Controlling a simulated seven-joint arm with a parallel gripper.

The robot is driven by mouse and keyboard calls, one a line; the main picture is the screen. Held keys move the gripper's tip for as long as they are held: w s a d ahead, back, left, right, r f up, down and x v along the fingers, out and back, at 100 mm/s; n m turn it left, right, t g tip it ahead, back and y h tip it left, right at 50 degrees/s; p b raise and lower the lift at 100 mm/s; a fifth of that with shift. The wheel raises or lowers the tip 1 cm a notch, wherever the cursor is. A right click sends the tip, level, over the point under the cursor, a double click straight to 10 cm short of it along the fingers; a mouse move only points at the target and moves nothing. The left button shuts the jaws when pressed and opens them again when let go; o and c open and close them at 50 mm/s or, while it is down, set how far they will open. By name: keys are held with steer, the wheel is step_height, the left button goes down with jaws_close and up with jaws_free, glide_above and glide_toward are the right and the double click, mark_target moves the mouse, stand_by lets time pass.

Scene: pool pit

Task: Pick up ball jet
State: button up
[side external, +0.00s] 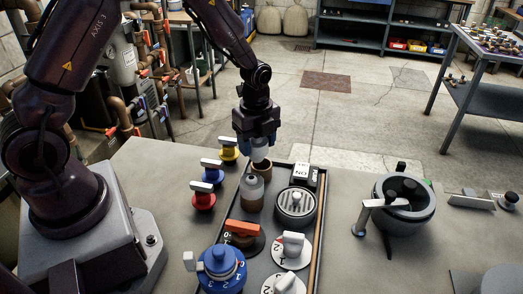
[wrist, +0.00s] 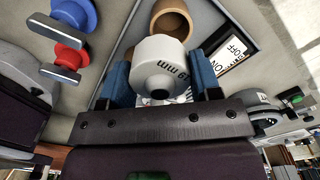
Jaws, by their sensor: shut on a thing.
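My gripper (side external: 259,143) is over the far end of the black tray (side external: 318,228). Its blue fingers are shut on a pale grey, rounded ball jet (wrist: 160,66), marked "19 MM", which fills the space between them in the wrist view. In the side view only the lower part of this jet (side external: 260,153) shows below the fingers, above a tan ring-shaped holder (side external: 263,169). The hollow holder also shows beyond the jet in the wrist view (wrist: 183,18). Whether jet and holder touch is unclear.
A round drain-like fitting (side external: 295,206) and a pump switch plate (side external: 299,175) sit right of the jets. A dark pot-like fitting (side external: 404,207) stands farther right, with clear bench between.

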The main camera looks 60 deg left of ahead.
steer(key=s+d+r, duration=0.1)
steer(key=s+r, duration=0.7)
steer(key=s, duration=0.4)
steer(key=shift+s+d+r, duration=0.15)
steer(key=shift+s+d, duration=0.1)
steer(key=shift+a, duration=0.1)
steer(key=w+a+f, duration=0.1)
steer(key=a+f, duration=0.3)
steer(key=a, duration=0.5)
steer(key=w+a+f, duration=0.2)
steer(key=a+f, duration=0.2)
steer(key=a, duration=0.5)
steer(key=f, duration=0.7)
steer(key=shift+d+f, duration=0.2)
steer(key=shift+s, duration=0.1)
